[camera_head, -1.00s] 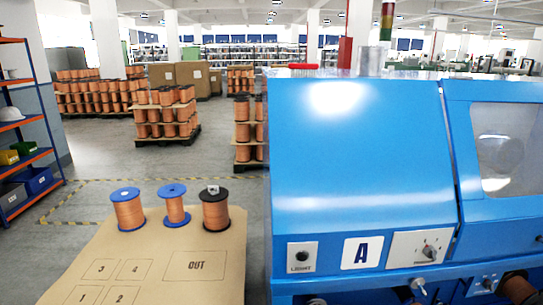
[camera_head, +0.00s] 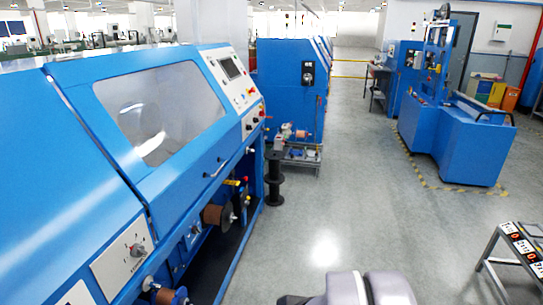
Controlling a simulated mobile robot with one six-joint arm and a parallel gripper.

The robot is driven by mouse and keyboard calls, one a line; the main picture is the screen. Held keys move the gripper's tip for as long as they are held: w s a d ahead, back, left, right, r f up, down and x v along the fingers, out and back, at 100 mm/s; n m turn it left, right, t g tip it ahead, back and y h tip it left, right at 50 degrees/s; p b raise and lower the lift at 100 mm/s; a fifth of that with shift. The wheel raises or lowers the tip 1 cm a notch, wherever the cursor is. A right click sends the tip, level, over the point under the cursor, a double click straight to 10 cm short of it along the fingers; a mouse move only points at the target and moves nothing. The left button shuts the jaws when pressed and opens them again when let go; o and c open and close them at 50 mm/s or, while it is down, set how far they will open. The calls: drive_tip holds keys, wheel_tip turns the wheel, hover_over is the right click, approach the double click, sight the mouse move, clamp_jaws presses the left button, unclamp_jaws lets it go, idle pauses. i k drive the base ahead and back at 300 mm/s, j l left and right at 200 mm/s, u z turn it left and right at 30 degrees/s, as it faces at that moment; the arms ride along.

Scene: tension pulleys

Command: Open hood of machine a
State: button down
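Machine A (camera_head: 60,180) is the long blue machine at the left; only an edge of its white label panel shows at the bottom left. Its hood (camera_head: 95,85) with a large clear window (camera_head: 160,110) looks shut, flush with the body. A bar handle (camera_head: 215,168) sits on the hood's lower right front. A knob panel (camera_head: 125,245) is on the section to the left. Grey-white parts of my arm show at the bottom centre. My gripper is not in view.
Copper spools (camera_head: 213,216) are mounted low on the machine's front. A black spool stand (camera_head: 274,178) stands on the floor beyond it. A small table (camera_head: 520,245) is at the right edge, and a blue machine (camera_head: 460,140) at the back right. The grey floor (camera_head: 345,205) between is clear.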

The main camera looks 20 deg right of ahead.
sight(167, 190)
drive_tip(key=i+l, duration=0.2)
drive_tip(key=i, duration=0.3)
drive_tip(key=i+l, duration=0.2)
drive_tip(key=i, duration=0.3)
